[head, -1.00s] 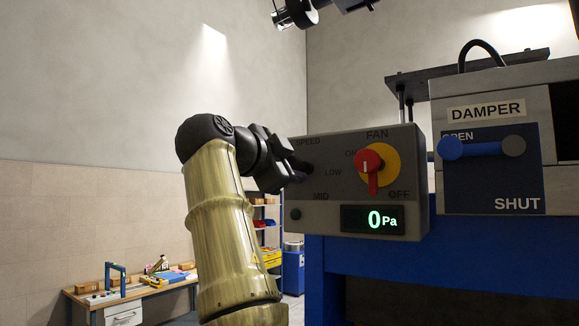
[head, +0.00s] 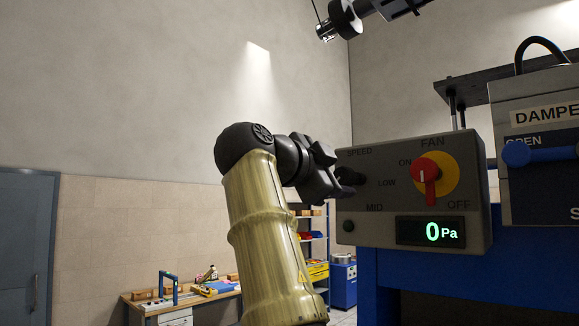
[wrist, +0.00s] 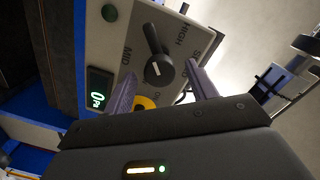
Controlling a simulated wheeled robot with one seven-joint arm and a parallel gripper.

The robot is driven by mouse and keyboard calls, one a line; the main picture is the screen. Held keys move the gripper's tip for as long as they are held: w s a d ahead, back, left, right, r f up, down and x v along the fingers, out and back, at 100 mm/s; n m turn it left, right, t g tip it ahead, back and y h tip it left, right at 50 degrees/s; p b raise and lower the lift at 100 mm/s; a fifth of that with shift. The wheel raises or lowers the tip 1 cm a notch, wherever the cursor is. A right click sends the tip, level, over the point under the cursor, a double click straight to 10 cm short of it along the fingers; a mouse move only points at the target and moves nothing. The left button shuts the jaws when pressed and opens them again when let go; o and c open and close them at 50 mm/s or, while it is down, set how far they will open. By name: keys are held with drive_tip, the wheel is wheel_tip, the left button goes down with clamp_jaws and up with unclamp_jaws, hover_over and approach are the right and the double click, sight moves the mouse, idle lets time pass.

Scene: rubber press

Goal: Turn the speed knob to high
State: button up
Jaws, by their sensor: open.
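The speed knob (wrist: 157,66) is black, with a long lever and a small white mark, on the grey control panel (head: 365,214). In the wrist view its lever reaches up the picture between the MID and HIGH labels; I cannot tell for sure which setting it is at. My gripper (wrist: 163,73) is open, its two fingers on either side of the knob in the picture. I cannot tell whether they touch it. In the head view my gripper (head: 350,186) is at the panel's left part and hides the knob.
On the same panel are a red fan switch (head: 427,172) on a yellow disc, a display (head: 431,232) reading 0 Pa and a dark round button (head: 348,226). A blue damper handle (head: 535,154) is to the right. A workbench (head: 180,305) stands behind, at the left.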

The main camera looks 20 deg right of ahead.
drive_tip(key=v, duration=1.4)
drive_tip(key=shift+s+a+p, duration=0.25)
drive_tip(key=shift+p, duration=0.05)
drive_tip(key=shift+w, duration=0.1)
drive_tip(key=shift+w, duration=0.1)
